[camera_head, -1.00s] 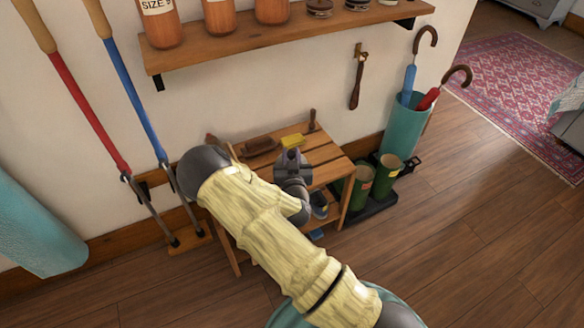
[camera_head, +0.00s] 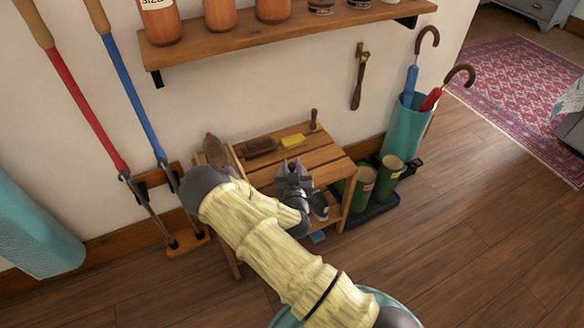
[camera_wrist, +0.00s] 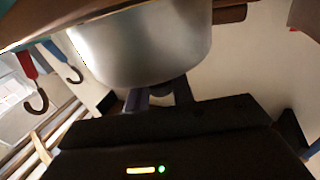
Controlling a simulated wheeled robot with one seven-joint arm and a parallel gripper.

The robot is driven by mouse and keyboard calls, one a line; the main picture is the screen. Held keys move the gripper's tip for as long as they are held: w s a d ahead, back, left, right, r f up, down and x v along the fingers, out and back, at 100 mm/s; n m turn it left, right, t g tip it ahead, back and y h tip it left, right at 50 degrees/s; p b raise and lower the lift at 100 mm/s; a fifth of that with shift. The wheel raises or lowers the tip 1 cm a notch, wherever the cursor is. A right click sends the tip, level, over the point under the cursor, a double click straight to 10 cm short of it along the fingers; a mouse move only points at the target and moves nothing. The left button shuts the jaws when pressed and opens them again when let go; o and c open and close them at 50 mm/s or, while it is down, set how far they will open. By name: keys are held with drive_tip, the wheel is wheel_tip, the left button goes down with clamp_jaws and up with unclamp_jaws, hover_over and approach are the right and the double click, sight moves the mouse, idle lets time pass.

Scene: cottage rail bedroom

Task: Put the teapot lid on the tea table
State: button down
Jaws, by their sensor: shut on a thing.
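My gripper (camera_head: 293,168) is over the front part of a slatted wooden bench in the head view, its fingers pointing toward the wall. In the wrist view my gripper (camera_wrist: 160,97) is shut at the near side of a smooth, rounded silvery thing, which I take to be the teapot lid (camera_wrist: 140,45). Its top edge is cut by the picture, and its full shape does not show. In the head view I cannot make it out at the fingers. I recognise no tea table for certain.
The wooden bench (camera_head: 325,157) holds brushes and a yellow block (camera_head: 293,141). Green boots (camera_head: 388,178) and an umbrella stand (camera_head: 405,130) are to its right. A shelf (camera_head: 290,37) with jars is above. Long-handled tools lean at left. Floor at right is clear.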

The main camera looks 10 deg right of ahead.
drive_tip(key=shift+f, duration=0.1)
drive_tip(key=c, duration=1.2)
unclamp_jaws()
drive_tip(key=shift+s, duration=0.1)
drive_tip(key=s+p, duration=0.1)
drive_tip(key=s, duration=0.3)
drive_tip(key=s+p, duration=0.1)
drive_tip(key=s, duration=0.3)
drive_tip(key=s+a+p, duration=0.1)
drive_tip(key=s, duration=0.3)
drive_tip(key=shift+w, duration=0.15)
